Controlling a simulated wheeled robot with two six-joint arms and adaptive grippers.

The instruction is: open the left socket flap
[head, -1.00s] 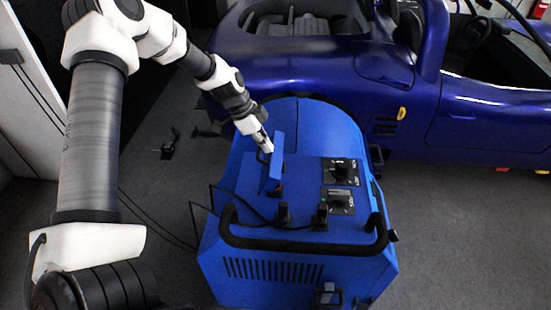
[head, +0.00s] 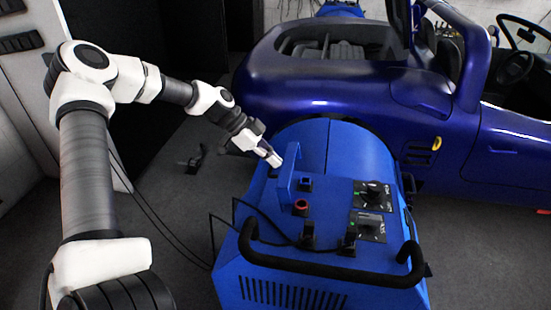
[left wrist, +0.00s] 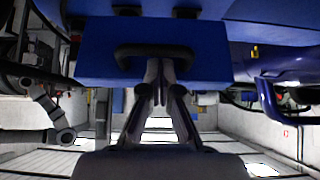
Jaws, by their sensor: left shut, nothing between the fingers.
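The left socket flap (head: 287,184) is a blue plate standing raised, roughly on edge, on top of the blue dynamometer cabinet (head: 265,262). A blue socket (head: 306,184) and a red socket (head: 301,207) show uncovered to its right. My left gripper (head: 273,159) is shut and empty, at the upper left of the flap. In the left wrist view the flap (left wrist: 100,52) spans the top, with its dark handle (left wrist: 126,53). The fingertips (left wrist: 160,66) are at the handle's middle; I cannot tell whether they touch it. My right gripper is not in view.
Black dial panels (head: 371,196) are right of the sockets. Two black plugs with cables, one of them here (head: 308,236), stand behind the black handle bar (head: 320,264). A dark blue car (head: 330,95) stands behind the cabinet.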

